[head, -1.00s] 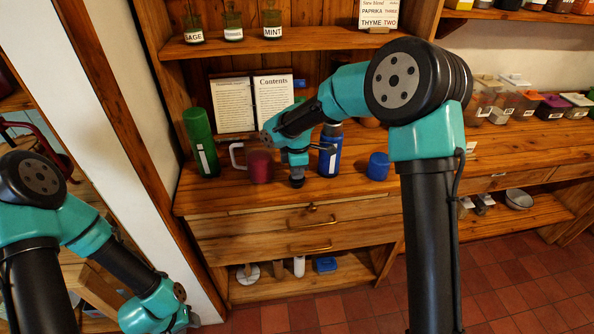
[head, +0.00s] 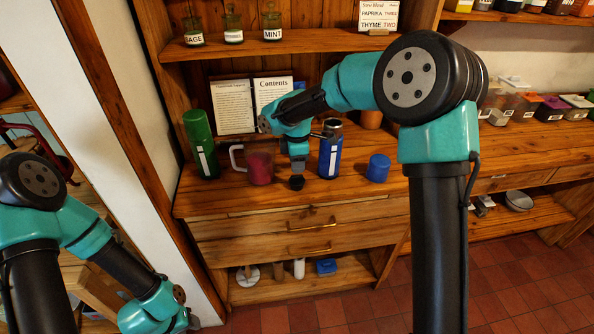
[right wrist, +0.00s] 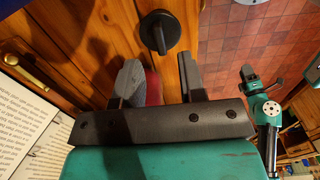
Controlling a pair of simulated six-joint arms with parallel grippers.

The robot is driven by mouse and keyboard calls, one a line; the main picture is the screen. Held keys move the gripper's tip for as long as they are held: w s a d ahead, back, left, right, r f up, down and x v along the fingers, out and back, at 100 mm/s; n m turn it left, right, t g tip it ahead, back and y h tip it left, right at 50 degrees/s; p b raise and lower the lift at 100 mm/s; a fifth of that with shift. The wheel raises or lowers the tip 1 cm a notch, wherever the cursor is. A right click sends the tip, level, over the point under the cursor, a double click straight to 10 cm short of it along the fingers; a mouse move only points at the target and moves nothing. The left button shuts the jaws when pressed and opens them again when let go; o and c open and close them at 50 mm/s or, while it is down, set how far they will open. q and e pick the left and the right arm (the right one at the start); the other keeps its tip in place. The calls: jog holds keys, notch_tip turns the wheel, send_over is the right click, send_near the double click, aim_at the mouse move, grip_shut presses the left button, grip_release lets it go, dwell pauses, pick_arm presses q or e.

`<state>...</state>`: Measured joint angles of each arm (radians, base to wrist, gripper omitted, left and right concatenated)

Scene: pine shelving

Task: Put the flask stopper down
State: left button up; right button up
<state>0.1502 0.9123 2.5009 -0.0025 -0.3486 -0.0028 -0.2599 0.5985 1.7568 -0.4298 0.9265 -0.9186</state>
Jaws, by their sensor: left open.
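The flask stopper (head: 297,183), a small black disc with a raised grip, rests on the wooden counter near its front edge. It also shows in the right wrist view (right wrist: 160,32), beyond the fingertips and clear of them. My right gripper (head: 298,170) is just above the stopper, its fingers (right wrist: 158,78) apart with nothing held between them. The blue flask (head: 330,155) stands upright just right of the gripper, and the blue cup lid (head: 378,168) sits further right. My left gripper (head: 187,321) is low at the left, away from the counter, open.
A dark red mug (head: 260,168) stands close left of my right gripper. A green flask (head: 201,145) is further left. An open book (head: 252,103) leans behind them. The counter (head: 235,200) has drawers below its front edge and free room at the front.

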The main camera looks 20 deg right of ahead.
aim_at(297, 176)
notch_tip(297, 176, up, 8)
